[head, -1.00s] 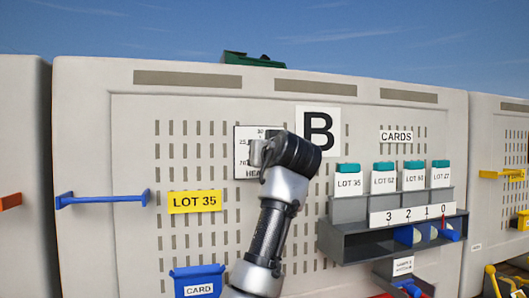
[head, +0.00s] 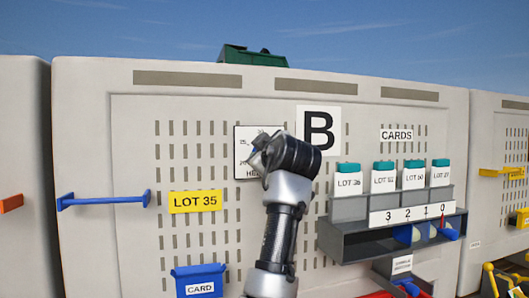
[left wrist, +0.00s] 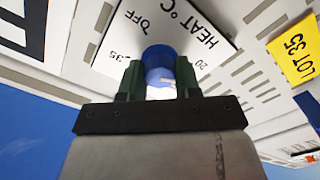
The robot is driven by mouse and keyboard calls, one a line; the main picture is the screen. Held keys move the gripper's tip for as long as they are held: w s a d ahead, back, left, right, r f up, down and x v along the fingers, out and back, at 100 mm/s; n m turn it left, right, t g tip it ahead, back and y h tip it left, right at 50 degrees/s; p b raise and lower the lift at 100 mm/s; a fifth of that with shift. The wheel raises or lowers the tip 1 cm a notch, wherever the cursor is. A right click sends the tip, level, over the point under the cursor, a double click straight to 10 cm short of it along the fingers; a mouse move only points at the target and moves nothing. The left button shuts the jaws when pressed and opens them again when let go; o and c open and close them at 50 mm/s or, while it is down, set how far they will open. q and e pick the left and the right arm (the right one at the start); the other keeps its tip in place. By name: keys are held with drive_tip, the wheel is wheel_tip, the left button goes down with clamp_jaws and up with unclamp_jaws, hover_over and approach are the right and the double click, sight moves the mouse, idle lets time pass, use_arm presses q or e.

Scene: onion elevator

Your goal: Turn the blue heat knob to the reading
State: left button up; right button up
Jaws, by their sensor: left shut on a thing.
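The blue heat knob (left wrist: 158,55) sits on a white dial plate (left wrist: 112,38) marked HEAT °C, with OFF, 20 and 35 legible in the left wrist view. My left gripper (left wrist: 158,74) is shut on the knob, one dark green finger on each side. In the head view the dial plate (head: 243,140) is on the grey panel left of the B sign, and my left gripper (head: 259,155) covers the knob and much of the scale. The knob's pointer and exact setting cannot be read. My right gripper is not in view.
A yellow LOT 35 sign (head: 195,201) and a blue bar (head: 103,199) are left of the dial. A blue CARD holder (head: 199,270) is below. A grey card rack (head: 345,240) with several lot cards stands out from the panel at right.

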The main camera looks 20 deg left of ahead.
use_arm(q)
drive_tip(key=shift+w+f+n, duration=0.1)
drive_tip(key=shift+f+n, duration=0.2)
drive_tip(key=shift+n, duration=0.1)
drive_tip(key=o, duration=0.7)
drive_tip(key=shift+o, duration=1.1)
drive_tip(key=shift+r, duration=0.2)
drive_tip(key=b+v, duration=0.5)
drive_tip(key=v, duration=0.6)
